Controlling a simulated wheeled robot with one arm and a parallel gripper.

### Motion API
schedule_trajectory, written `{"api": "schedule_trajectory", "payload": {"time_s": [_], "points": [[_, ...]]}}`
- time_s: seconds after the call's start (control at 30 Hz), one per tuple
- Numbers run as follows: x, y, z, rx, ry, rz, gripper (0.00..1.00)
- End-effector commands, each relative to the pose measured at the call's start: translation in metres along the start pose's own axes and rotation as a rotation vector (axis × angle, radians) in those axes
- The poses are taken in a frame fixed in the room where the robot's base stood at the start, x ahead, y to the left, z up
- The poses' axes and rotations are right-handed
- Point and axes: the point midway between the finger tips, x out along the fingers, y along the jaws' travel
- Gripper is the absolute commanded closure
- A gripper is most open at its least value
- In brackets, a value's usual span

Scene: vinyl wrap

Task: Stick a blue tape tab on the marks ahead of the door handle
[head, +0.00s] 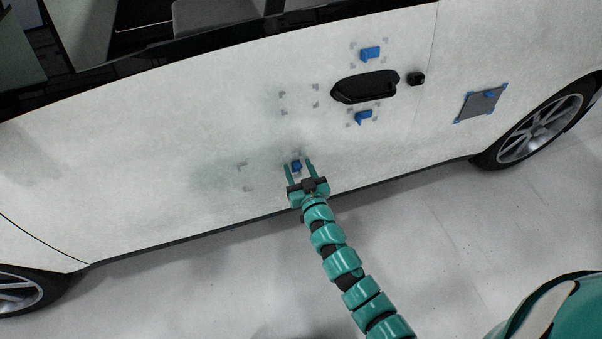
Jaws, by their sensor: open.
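The black door handle (365,87) is on the white car door, right of centre. Left of it, a set of grey corner marks (299,99) frames bare door surface. One blue tape tab (370,54) is above the handle and another blue tab (363,117) is below it, each within corner marks. My gripper (300,167) is open, below the bare marks, pointing at the lower door. A third blue tab (297,166) shows between its fingertips, with both fingers apart around it. I cannot tell whether this tab touches the door.
Another set of corner marks (246,177) is bare at the lower left. A grey patch with blue corners (481,103) is on the rear panel, near the wheel (540,129). A small black lock piece (416,78) sits right of the handle. The pale floor (215,285) is clear.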

Motion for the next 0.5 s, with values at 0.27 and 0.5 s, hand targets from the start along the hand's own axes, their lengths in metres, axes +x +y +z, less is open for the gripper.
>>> {"api": "schedule_trajectory", "payload": {"time_s": [0.27, 0.5], "points": [[0.0000, 0.0001, 0.0001, 0.000, 0.000, 0.000, 0.68], [0.0000, 0.0001, 0.0001, 0.000, 0.000, 0.000, 0.99]]}}
